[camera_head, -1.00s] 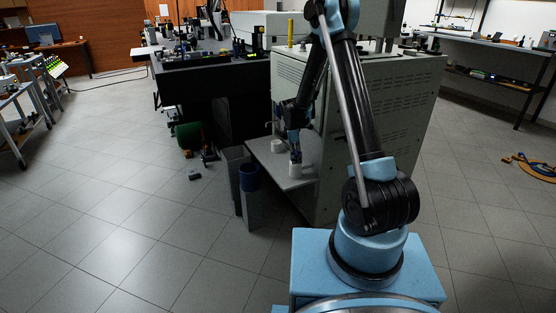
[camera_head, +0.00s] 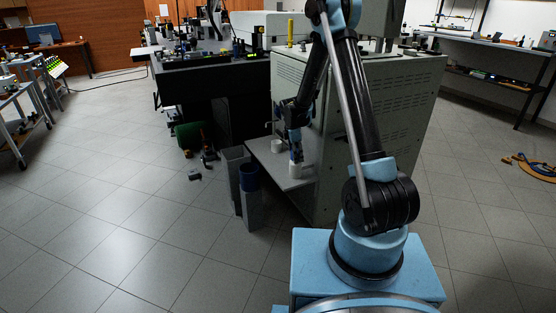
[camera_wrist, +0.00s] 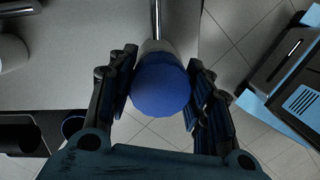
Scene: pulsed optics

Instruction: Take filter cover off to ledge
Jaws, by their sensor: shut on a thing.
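A round blue cover (camera_wrist: 161,86), which I take to be the filter cover, sits between the fingers of my gripper (camera_wrist: 160,90) in the wrist view. The fingers are shut on its sides. Behind it shows a pale part with a metal rod (camera_wrist: 157,18). In the head view my gripper (camera_head: 295,146) is just above a white cylinder (camera_head: 295,171) near the front of the grey ledge (camera_head: 268,160). The held cover is too small to make out clearly there. Whether it still touches the part below cannot be told.
A second white cylinder (camera_head: 277,146) stands farther back on the ledge; it also shows at the wrist view's left edge (camera_wrist: 12,54). A grey bin (camera_head: 234,178) and a blue-rimmed bin (camera_head: 250,190) stand by the ledge. The grey cabinet (camera_head: 385,110) rises to the right.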

